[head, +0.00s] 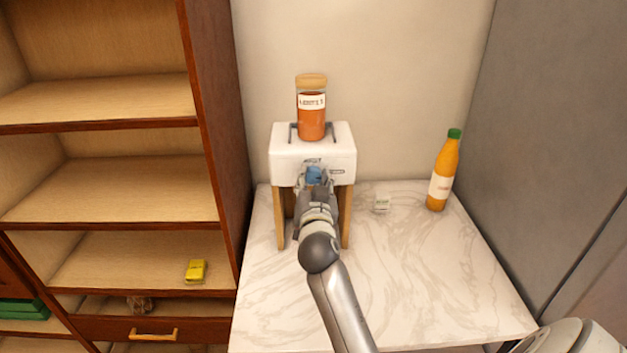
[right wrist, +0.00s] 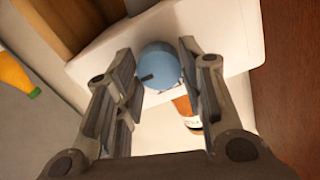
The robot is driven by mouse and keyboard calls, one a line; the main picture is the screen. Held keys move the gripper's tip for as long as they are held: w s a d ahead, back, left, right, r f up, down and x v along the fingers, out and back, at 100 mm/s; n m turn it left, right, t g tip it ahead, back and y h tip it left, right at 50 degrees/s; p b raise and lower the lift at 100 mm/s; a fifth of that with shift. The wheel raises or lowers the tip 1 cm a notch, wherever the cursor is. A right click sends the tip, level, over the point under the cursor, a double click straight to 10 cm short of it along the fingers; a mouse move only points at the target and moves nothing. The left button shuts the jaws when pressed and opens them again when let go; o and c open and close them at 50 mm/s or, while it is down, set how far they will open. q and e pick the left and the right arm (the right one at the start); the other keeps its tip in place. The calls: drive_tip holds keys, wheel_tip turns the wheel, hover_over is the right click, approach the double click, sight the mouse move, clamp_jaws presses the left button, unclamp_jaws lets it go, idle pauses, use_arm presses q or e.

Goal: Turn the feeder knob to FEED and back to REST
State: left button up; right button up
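The white feeder box (head: 340,152) stands on wooden legs on the marble counter. Its round blue feeder knob (head: 314,174) is on the front face, partly hidden by my right gripper (head: 316,186). In the right wrist view the feeder knob (right wrist: 160,65) sits between the two fingertips of my right gripper (right wrist: 158,62), with hardly any gap on either side. The dark mark on the knob points lower left in that view. Small labels above and right of the knob are too small to read. My left gripper is not in view.
A jar with orange-red contents (head: 311,118) stands on top of the feeder. A wooden shelf unit (head: 120,225) holds a yellow packet (head: 195,271) on the left.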

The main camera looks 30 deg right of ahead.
drive_tip(key=c, duration=0.5)
drive_tip(key=shift+o, duration=0.2)
drive_tip(key=n+p, duration=0.1)
drive_tip(key=n, duration=0.3)
drive_tip(key=n+p, duration=0.1)
drive_tip(key=n, duration=0.3)
drive_tip(key=shift+r+n, duration=0.1)
drive_tip(key=shift+n, duration=0.2)
drive_tip(key=n+p, duration=0.2)
drive_tip(key=n, duration=0.3)
drive_tip(key=shift+w, duration=0.1)
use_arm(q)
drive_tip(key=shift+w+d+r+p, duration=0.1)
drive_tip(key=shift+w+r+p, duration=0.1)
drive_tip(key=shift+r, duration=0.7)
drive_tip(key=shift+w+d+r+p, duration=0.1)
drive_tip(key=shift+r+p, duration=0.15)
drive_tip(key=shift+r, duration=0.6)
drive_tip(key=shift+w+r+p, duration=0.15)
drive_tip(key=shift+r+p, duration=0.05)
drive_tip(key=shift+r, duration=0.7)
use_arm(e)
drive_tip(key=shift+n, duration=2.1)
drive_tip(key=o, duration=1)
drive_tip(key=shift+f, duration=0.2)
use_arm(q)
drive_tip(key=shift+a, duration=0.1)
use_arm(e)
drive_tip(key=shift+o, duration=0.2)
